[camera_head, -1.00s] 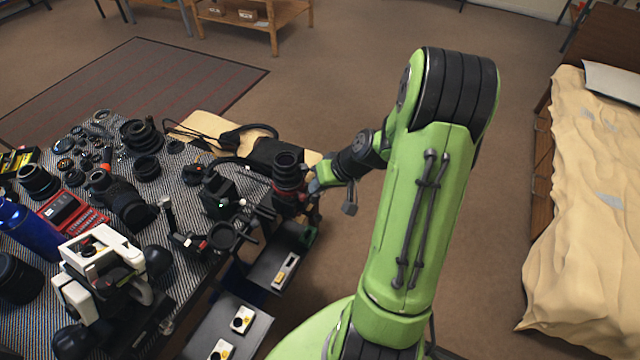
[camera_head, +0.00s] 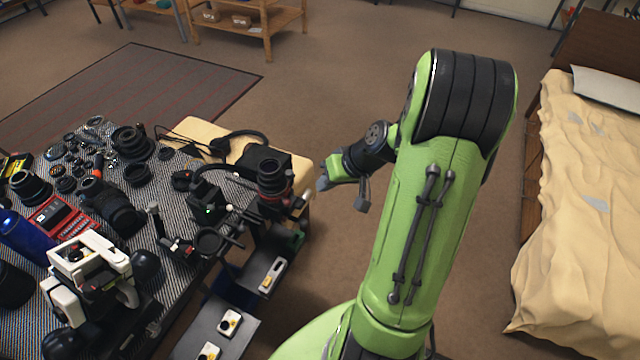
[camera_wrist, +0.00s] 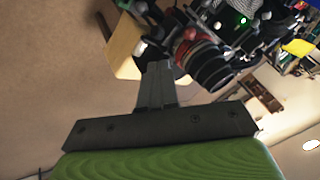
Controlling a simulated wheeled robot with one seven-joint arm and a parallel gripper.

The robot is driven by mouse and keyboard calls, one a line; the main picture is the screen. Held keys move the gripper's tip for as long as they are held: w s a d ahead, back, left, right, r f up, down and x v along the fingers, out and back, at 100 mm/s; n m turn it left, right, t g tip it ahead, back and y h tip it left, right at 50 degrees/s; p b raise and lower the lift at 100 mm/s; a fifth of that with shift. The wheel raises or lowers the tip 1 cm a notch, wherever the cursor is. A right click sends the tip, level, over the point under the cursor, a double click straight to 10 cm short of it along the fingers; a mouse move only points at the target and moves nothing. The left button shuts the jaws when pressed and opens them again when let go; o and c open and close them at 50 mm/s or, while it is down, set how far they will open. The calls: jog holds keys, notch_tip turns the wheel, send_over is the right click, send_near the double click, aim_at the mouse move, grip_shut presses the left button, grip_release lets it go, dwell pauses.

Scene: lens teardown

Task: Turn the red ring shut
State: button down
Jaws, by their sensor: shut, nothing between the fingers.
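The red ring (camera_head: 274,189) goes around a black lens (camera_head: 270,167) that stands upright at the table's right edge. The ring also shows in the wrist view (camera_wrist: 187,51), with the black lens barrel (camera_wrist: 212,68) next to it. My gripper (camera_head: 322,184) is to the right of the lens, with a gap between them in the head view. In the wrist view my gripper's fingers (camera_wrist: 155,68) are together and empty, pointing toward the area beside the ring. The far side of the ring is hidden, and I cannot read any mark on it.
The striped table (camera_head: 165,210) is crowded with lens parts, a red case (camera_head: 62,212) and a white device (camera_head: 88,262). A cream-coloured padded seat (camera_head: 297,172) stands behind the lens. Shelves with small yellow-marked parts are below. The floor right of the lens is free; a bed is far right.

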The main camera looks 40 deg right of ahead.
jog(key=v, duration=0.4)
jog(key=shift+s+r+p, duration=0.3)
jog(key=shift+s+p, duration=0.1)
jog(key=s+a+r+n+g+h+p, duration=0.1)
jog(key=s+a+r+n+h, duration=0.1)
jog(key=a+r, duration=0.7)
jog(key=s+a+r, duration=0.3)
jog(key=s, duration=0.3)
jog(key=s+a+r+n+h+p, duration=0.1)
jog(key=s+a+r, duration=0.2)
jog(key=s, duration=0.3)
jog(key=shift+a+t, duration=0.4)
jog(key=shift+a, duration=0.4)
